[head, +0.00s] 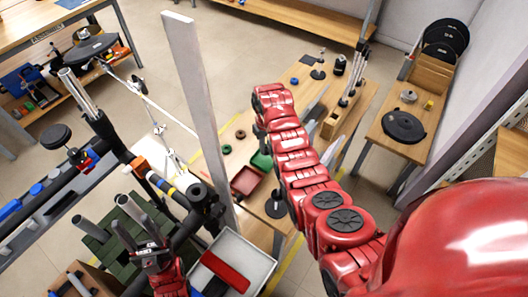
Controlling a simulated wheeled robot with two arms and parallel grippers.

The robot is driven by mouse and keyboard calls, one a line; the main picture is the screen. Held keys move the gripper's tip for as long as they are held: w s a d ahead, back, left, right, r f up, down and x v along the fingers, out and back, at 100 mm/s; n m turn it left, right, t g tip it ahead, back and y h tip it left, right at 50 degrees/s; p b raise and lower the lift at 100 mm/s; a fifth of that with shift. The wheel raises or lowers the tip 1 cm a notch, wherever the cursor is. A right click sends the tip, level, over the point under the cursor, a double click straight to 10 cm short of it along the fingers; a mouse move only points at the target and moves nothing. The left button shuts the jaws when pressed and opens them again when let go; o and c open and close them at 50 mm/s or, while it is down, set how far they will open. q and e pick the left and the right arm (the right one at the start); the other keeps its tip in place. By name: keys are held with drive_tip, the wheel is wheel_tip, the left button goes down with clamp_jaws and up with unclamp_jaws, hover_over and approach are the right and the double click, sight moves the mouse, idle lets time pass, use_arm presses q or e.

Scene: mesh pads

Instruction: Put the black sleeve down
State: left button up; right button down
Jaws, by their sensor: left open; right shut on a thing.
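My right arm reaches up the picture from the lower right. At its far end a small dark part of my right gripper (260,129) shows beside the red wrist, above the wooden bench. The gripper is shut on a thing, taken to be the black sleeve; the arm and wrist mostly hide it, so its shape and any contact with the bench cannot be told. My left gripper (150,246) is at the lower left, open and apparently empty, in front of a dark green slatted surface.
A grey bin (252,257) holds a red piece. A tall pale post (195,85) stands left of my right arm.

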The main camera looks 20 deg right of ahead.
sight(266, 159)
drive_tip(key=shift+f, duration=0.25)
drive_tip(key=shift+s+f+p, duration=0.1)
drive_tip(key=shift+f+p, duration=0.2)
drive_tip(key=shift+f, duration=0.3)
wheel_tip(266, 159, down, 2)
drive_tip(key=shift+f, duration=0.2)
drive_tip(key=shift+f, duration=0.25)
drive_tip(key=c, duration=0.8)
unclamp_jaws()
drive_tip(key=shift+r, duration=0.1)
